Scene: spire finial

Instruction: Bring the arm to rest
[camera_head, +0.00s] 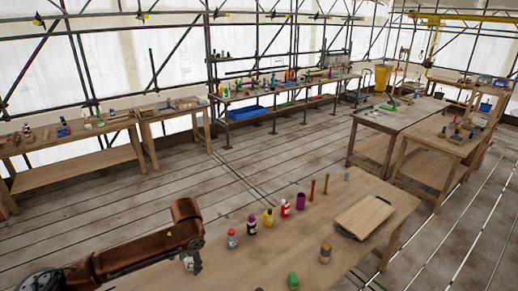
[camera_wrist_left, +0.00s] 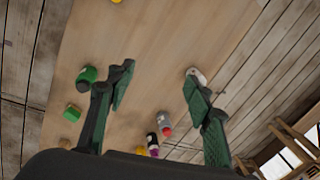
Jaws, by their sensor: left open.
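My left arm comes in from the lower left in the head view. Its left gripper (camera_head: 194,262) hangs above the near left part of the wooden table (camera_head: 265,255). In the left wrist view the left gripper (camera_wrist_left: 160,76) is open, with bare wood between its green-padded fingers and nothing held. A small white item (camera_head: 187,263) shows beside the gripper in the head view, partly hidden. A whitish object (camera_wrist_left: 197,75) shows by the right fingertip in the wrist view; I cannot tell whether they touch. My right gripper is not in view.
On this table stand a red-capped bottle (camera_head: 232,239), dark bottle (camera_head: 251,226), yellow bottle (camera_head: 268,218), red bottle (camera_head: 285,208) and purple cup (camera_head: 300,201).

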